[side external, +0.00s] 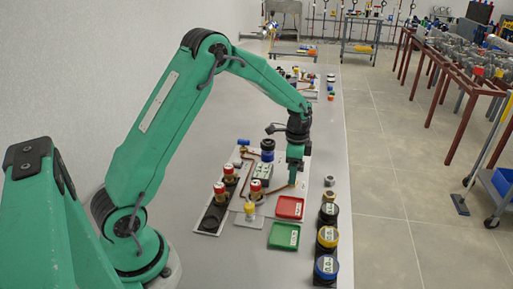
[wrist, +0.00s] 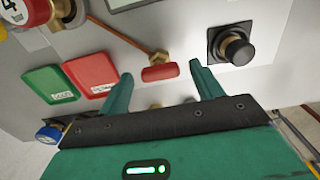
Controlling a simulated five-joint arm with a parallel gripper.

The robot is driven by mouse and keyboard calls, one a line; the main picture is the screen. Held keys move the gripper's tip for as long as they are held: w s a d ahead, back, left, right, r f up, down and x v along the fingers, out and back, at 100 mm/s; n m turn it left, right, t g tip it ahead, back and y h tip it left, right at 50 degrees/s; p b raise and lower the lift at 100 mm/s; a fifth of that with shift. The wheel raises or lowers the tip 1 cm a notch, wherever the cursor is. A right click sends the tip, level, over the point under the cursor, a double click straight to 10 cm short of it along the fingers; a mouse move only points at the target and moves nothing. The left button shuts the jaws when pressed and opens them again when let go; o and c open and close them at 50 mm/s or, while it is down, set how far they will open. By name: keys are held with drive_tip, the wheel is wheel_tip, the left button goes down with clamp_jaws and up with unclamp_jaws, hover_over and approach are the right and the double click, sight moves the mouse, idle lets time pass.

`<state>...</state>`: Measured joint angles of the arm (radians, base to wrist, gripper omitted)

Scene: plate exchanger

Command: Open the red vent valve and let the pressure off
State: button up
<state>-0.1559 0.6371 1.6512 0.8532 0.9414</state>
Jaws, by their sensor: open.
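The red vent valve handle (wrist: 160,73) is a short red bar at the end of a thin copper pipe (wrist: 125,35) in the wrist view. My gripper (wrist: 161,82) is open, with one green finger on each side of the handle in the picture. The handle looks a little beyond the fingertips, and I see no contact. In the side view my gripper (side external: 292,183) points down near the end of the copper pipe, low over the pale panel. It hides the valve there.
A black knob (wrist: 238,50) on a square base is right of the valve. A red tray (wrist: 90,73) and a green tray (wrist: 48,88) lie to its left. Red-capped brass valves (side external: 228,170) stand on the panel. Several dark jars (side external: 326,238) line the table's right edge.

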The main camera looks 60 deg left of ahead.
drive_tip(key=c, duration=1)
drive_tip(key=shift+n, duration=0.4)
drive_tip(key=n, duration=0.3)
drive_tip(key=shift+n, duration=0.3)
drive_tip(key=n, duration=0.9)
drive_tip(key=shift+r, duration=0.1)
drive_tip(key=n, duration=0.4)
drive_tip(key=shift+n, duration=0.4)
